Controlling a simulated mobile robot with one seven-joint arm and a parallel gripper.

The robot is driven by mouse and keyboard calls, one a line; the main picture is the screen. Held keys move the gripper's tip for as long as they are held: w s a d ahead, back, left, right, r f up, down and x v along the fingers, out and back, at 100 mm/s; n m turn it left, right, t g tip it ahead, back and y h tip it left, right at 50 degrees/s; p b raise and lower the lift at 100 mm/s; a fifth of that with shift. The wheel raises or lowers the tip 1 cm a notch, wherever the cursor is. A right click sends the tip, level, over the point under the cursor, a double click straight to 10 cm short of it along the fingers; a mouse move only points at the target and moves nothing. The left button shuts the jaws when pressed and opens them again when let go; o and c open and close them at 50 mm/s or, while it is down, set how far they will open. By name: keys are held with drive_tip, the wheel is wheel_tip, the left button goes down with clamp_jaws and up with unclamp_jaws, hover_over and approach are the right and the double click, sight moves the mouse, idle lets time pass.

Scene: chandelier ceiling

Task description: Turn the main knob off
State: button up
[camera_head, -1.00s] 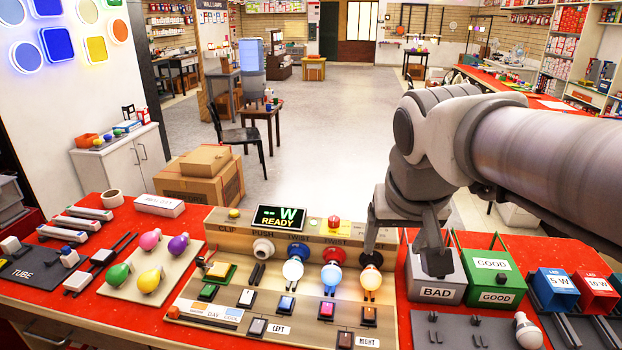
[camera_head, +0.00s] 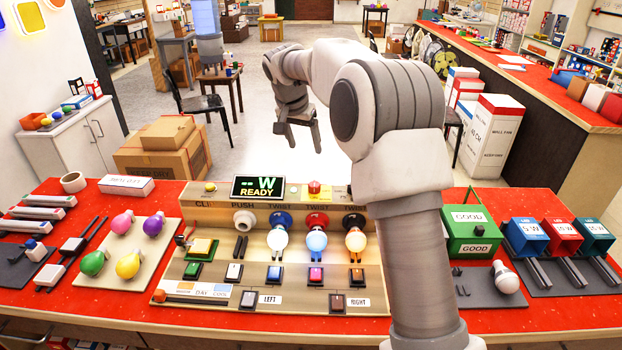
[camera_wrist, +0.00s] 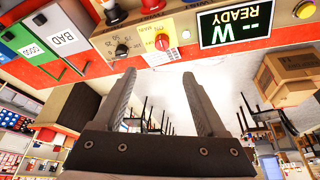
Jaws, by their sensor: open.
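My gripper (camera_head: 299,140) is beyond the panel, over the floor, fingers pointing down. In the wrist view my gripper (camera_wrist: 159,80) is open and empty, facing the panel's back, with the knob apart from the fingers.
The READY display (camera_head: 258,187) and a red dome (camera_head: 314,187) stand on the panel's top. Bulbs on a board (camera_head: 110,270) lie left; a green GOOD box (camera_head: 474,225) is right. Cardboard boxes (camera_head: 165,150) stand behind the table.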

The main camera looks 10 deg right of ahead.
sight(314, 184)
drive_tip(key=x, duration=1.8)
drive_tip(key=shift+w+a+f+p, duration=0.15)
drive_tip(key=shift+w+f+p, duration=0.15)
drive_tip(key=shift+w, duration=0.1)
clamp_jaws()
